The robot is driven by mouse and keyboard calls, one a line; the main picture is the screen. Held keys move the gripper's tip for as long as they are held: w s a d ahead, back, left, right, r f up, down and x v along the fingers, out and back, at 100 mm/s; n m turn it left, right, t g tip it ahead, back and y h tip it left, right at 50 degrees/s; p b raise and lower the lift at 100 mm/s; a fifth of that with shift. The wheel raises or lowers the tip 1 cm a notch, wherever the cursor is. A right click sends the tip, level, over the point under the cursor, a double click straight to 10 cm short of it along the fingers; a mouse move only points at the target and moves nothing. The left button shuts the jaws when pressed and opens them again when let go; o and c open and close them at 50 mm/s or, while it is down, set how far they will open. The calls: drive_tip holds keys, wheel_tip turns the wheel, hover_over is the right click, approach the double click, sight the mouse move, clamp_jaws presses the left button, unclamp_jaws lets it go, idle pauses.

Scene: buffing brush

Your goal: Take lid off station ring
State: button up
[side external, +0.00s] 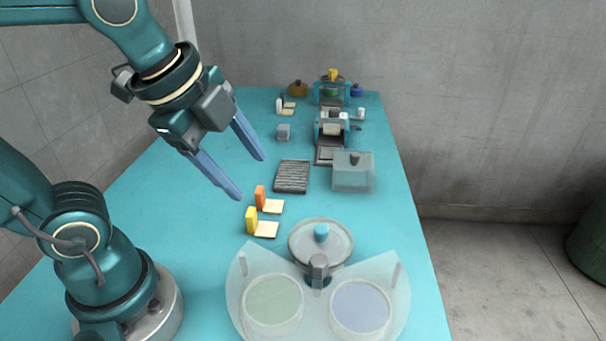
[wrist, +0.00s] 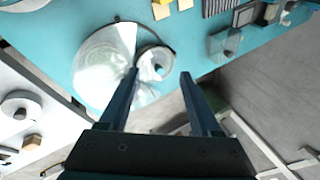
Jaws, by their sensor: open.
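A round, clear grey lid (side external: 336,246) with a blue knob (side external: 321,232) sits on the station at the near end of the table. The ring under it is mostly hidden. The lid also shows in the wrist view (wrist: 148,57), its knob (wrist: 159,71) appearing between my fingertips. My gripper (side external: 250,178) is open and empty, with two long blue-grey fingers. In the side view it is high above the table, up and to the left of the lid, apart from it.
A clear fan-shaped cover (side external: 317,300) over green and blue discs adjoins the lid, with a grey post (side external: 318,268) between.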

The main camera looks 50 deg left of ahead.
drive_tip(key=w+d+f+m+g, duration=0.1)
drive_tip(key=w+d+m+g, duration=0.1)
drive_tip(key=w+m, duration=0.65)
drive_tip(key=m+g, duration=0.2)
drive_tip(key=m, duration=0.5)
hover_over(321, 228)
drive_tip(key=shift+y, duration=0.3)
drive_tip(key=f, duration=0.5)
drive_tip(key=shift+s+d+f, duration=0.15)
drive_tip(key=shift+s+f, duration=0.05)
drive_tip(key=shift+f, duration=0.5)
drive_tip(key=shift+w+f, duration=0.15)
drive_tip(key=shift+f, duration=2.2)
clamp_jaws()
